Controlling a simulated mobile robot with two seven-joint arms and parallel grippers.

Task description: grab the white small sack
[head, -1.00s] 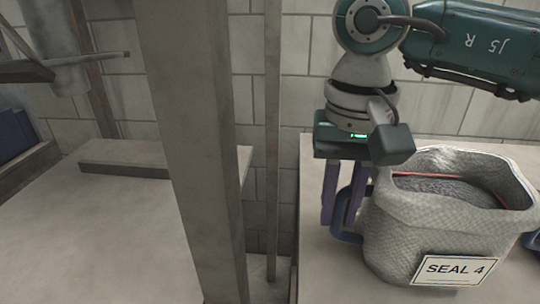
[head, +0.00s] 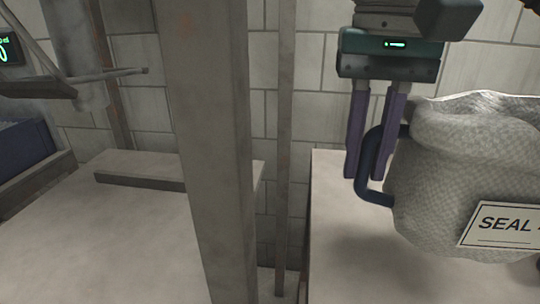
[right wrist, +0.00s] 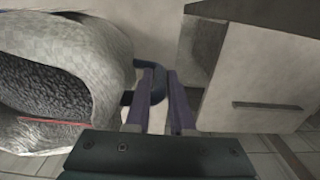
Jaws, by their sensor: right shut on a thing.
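The white woven sack (head: 455,165) is at the right of the head view, with a "SEAL 4" label (head: 505,225) on its front. A dark blue loop handle (head: 372,180) sticks out from its left side. My right gripper (head: 368,172) points down with its purple fingers shut on this handle. The sack hangs upright, seemingly just above the table. The right wrist view shows the open sack (right wrist: 100,60) left of the fingers, with dark grainy contents (right wrist: 45,90) and a red line inside. The sack's right part is cut off in the head view. My left gripper is out of view.
A thick grey post (head: 210,150) and a thin post (head: 284,150) stand left of the right table (head: 330,250). Another table (head: 110,240) with a low ledge (head: 140,178) lies beyond them. A dark box (head: 10,48) with glowing green marks is at the left edge.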

